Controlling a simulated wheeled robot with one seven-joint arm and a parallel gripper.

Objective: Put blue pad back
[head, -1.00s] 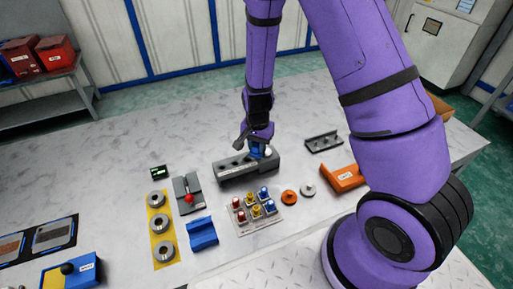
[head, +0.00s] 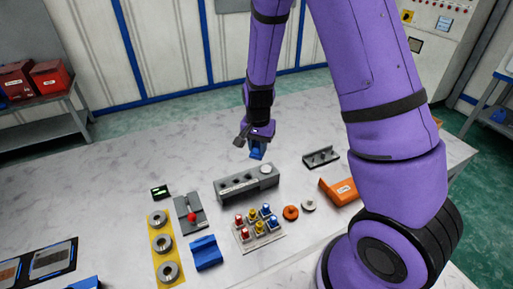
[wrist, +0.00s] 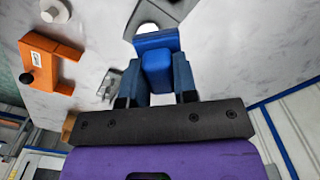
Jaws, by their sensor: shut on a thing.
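My gripper (head: 255,148) is shut on the blue pad (wrist: 157,68). In the wrist view the pad is a bright blue block with a wider end, between two darker blue fingers. In the head view gripper and pad hang above the table, behind the grey block (head: 236,187) and apart from it. The grey block has a row of dark holes and a pale round disc (head: 265,169) at its right end. A small tray (head: 244,246) in front of it carries red, yellow and blue pieces in rows. The pad's far side is hidden.
A blue grooved block (head: 206,252), a grey fixture with a red knob (head: 192,215) and a yellow strip with metal rings (head: 161,243) lie left. An orange disc (head: 290,212), a metal washer (head: 308,204), an orange bracket (head: 339,192) and a dark rail (head: 321,157) lie right. The table behind is clear.

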